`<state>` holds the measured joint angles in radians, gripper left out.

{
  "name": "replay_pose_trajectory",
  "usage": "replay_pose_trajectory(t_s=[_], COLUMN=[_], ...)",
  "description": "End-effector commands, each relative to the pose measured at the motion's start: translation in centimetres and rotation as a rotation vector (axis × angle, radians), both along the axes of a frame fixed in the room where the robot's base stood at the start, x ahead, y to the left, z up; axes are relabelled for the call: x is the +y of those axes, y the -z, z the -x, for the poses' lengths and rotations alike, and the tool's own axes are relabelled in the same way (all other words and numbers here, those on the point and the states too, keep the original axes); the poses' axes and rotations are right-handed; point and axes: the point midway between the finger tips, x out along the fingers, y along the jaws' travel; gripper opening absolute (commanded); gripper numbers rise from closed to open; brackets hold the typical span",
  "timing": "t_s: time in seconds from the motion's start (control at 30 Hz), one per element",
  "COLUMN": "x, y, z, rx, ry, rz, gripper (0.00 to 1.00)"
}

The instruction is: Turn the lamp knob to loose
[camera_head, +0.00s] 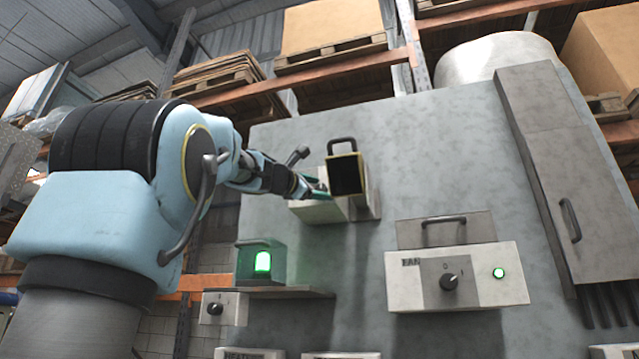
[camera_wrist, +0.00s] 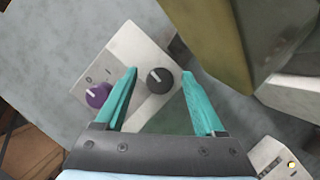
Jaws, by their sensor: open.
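In the wrist view, a pale control box (camera_wrist: 140,50) carries a black knob (camera_wrist: 159,80) with a white pointer line and a purple knob (camera_wrist: 98,95) beside "0" and "1" marks. No lamp label is readable on it. My gripper (camera_wrist: 160,72) is open, its teal fingers on either side of the black knob in the picture, with gaps between. Depth to the knob is unclear. In the head view my gripper (camera_head: 318,187) is at this box (camera_head: 318,210), whose knobs are hidden. A lit green lamp (camera_head: 262,262) stands on a shelf below.
An olive-yellow open box (camera_head: 365,178) juts out beside my gripper; it also fills the upper right of the wrist view (camera_wrist: 215,40). A FAN box (camera_head: 420,285) with a knob is lower right. A small knob box (camera_head: 225,310) sits below the lamp shelf (camera_head: 300,293).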

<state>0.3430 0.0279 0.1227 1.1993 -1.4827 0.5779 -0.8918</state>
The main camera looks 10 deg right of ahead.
Motion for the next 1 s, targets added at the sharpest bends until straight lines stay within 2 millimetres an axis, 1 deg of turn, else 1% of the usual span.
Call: replay_pose_trajectory(t_s=[0.3, 0.33, 0.9, 0.93, 1.0], x=[-0.24, -0.24, -0.22, -0.22, -0.22], y=[-0.01, -0.01, 0.0, -0.01, -0.01], z=[-0.2, -0.2, -0.19, -0.18, -0.18], rx=[0.0, 0.0, 0.0, 0.0, 0.0], ry=[0.0, 0.0, 0.0, 0.0, 0.0], rz=[0.0, 0.0, 0.0, 0.0, 0.0], gripper=[0.71, 0.69, 0.05, 0.01, 0.0])
